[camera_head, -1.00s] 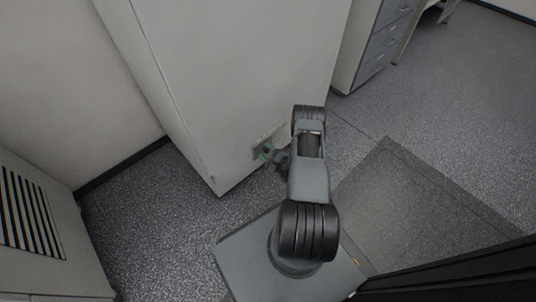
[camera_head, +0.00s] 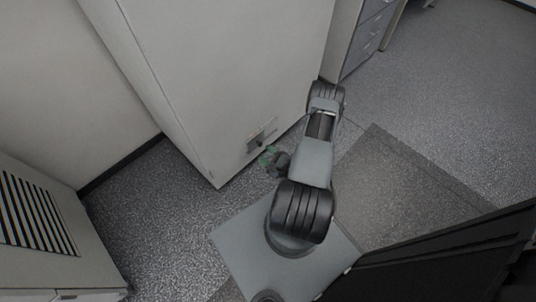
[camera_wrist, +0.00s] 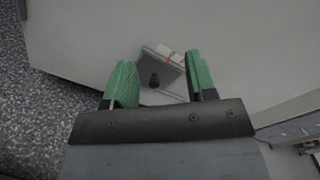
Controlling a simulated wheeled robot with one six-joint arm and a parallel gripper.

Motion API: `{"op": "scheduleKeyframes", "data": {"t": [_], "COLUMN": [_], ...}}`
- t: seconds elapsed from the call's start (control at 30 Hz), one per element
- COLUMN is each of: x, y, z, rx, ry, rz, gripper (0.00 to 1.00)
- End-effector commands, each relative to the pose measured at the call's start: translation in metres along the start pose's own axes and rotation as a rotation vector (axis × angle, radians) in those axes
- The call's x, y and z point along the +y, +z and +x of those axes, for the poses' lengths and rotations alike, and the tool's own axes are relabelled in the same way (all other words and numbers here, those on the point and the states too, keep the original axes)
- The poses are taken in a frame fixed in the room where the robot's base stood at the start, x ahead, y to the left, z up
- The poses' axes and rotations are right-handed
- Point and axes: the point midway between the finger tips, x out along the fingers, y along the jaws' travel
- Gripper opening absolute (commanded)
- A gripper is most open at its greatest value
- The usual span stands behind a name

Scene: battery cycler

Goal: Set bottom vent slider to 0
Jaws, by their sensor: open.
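The bottom vent slider (camera_head: 261,137) is a small grey plate with a dark knob, low on the front of the tall pale cabinet (camera_head: 228,70). In the wrist view the slider plate (camera_wrist: 164,70) lies beyond and between my fingers, tilted in the picture. Its dark knob (camera_wrist: 154,80) stands out near the plate's left side, and pale tabs show at its upper right. My gripper (camera_head: 268,156) has green fingers and is just in front of the cabinet, below the plate. In the wrist view my gripper (camera_wrist: 163,80) is open and empty, and appears apart from the knob.
A grey drawer unit (camera_head: 368,35) stands at the upper right. A pale cabinet with a striped vent (camera_head: 35,215) is at the left. Speckled floor (camera_head: 150,225) lies clear between the cabinets.

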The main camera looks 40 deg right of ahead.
Motion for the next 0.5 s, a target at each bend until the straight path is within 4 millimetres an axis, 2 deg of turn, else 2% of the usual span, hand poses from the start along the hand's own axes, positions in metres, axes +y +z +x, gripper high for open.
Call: {"op": "scheduleKeyframes", "data": {"t": [0.2, 0.5], "x": [0.0001, 0.0007], "y": [0.0085, 0.0094], "z": [-0.0111, -0.0125], "rx": [0.001, 0.0], "ry": [-0.001, 0.0], "rz": [-0.001, -0.001], "gripper": [0.51, 0.51]}}
